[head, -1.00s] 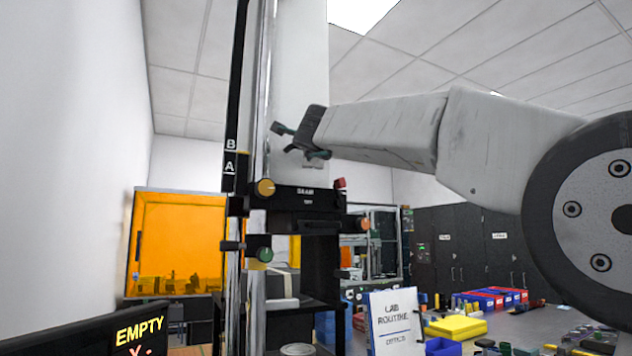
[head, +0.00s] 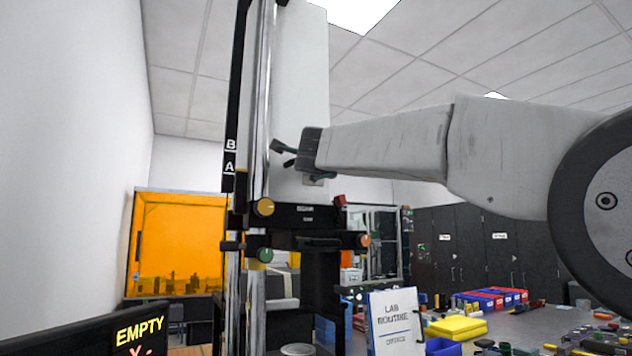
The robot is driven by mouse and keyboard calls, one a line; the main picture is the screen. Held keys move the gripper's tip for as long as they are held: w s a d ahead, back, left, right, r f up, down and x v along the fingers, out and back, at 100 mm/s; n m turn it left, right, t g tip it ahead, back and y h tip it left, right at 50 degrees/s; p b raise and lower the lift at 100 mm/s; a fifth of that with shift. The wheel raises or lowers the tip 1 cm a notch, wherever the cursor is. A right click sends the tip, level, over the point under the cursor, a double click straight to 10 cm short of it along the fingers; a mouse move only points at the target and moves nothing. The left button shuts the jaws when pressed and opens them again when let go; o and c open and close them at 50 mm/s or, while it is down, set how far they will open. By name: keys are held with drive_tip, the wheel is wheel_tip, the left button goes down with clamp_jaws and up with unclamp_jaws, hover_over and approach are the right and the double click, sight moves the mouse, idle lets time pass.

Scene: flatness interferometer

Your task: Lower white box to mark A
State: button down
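The tall white box (head: 299,90) stands upright on a black carriage (head: 305,216) on the vertical column (head: 262,110). Mark A (head: 229,167) is a white letter on the dark strip left of the column, just under mark B (head: 230,144). The carriage's top edge and its yellow knob (head: 264,207) are lower than mark A in the picture. My gripper (head: 281,154) is in front of the lower part of the box, its dark green-tipped fingers apart with nothing seen between them. I cannot tell whether they touch the box.
A second black bracket with a green knob (head: 265,255) and an orange knob (head: 363,240) is under the carriage. A pale round plate (head: 298,350) lies below. A screen (head: 110,335) reads EMPTY. A lab routine sign (head: 392,320) stands at the right.

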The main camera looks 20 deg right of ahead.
drive_tip(key=shift+f, duration=0.5)
idle(0.8)
drive_tip(key=c, duration=1.4)
unclamp_jaws()
drive_tip(key=shift+s, duration=0.1)
